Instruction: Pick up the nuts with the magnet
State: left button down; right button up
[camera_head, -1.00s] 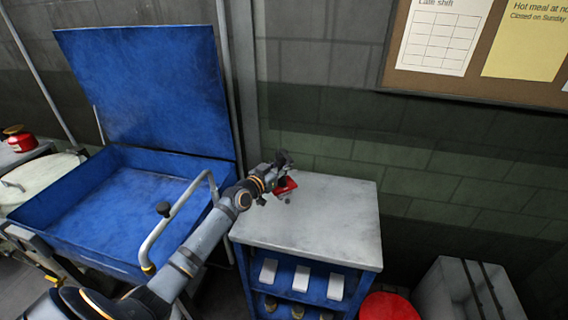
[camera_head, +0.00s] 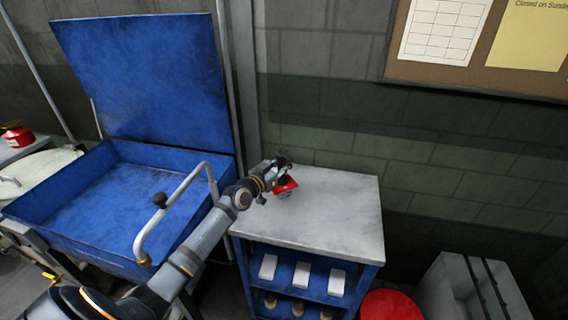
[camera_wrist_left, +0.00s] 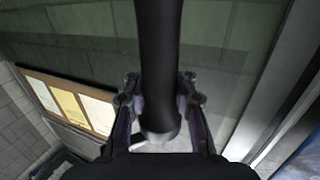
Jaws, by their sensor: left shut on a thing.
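My left gripper (camera_head: 276,175) is over the grey top of the blue cabinet, near its left back part. It is shut on the magnet's dark round handle, which stands between both fingers in the left wrist view (camera_wrist_left: 158,70). The magnet's red part (camera_head: 287,187) shows just below and right of the gripper in the head view. Small greyish bits show at the underside of the red part; they may be nuts, but they are too small to tell, as is whether they cling to it. My right gripper is in neither view.
The cabinet top (camera_head: 335,215) is otherwise bare. Its shelves below hold white blocks and jars. A blue tub (camera_head: 100,205) with a raised lid and a curved grey handle (camera_head: 180,195) stands to the left. A red round stool (camera_head: 390,305) is in front at right.

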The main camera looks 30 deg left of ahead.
pick_arm(q)
jog(key=shift+r, duration=0.25)
jog(key=shift+r+p, duration=3.55)
jog(key=shift+r, duration=0.4)
jog(key=shift+s+f, duration=0.1)
jog(key=shift+f, duration=0.05)
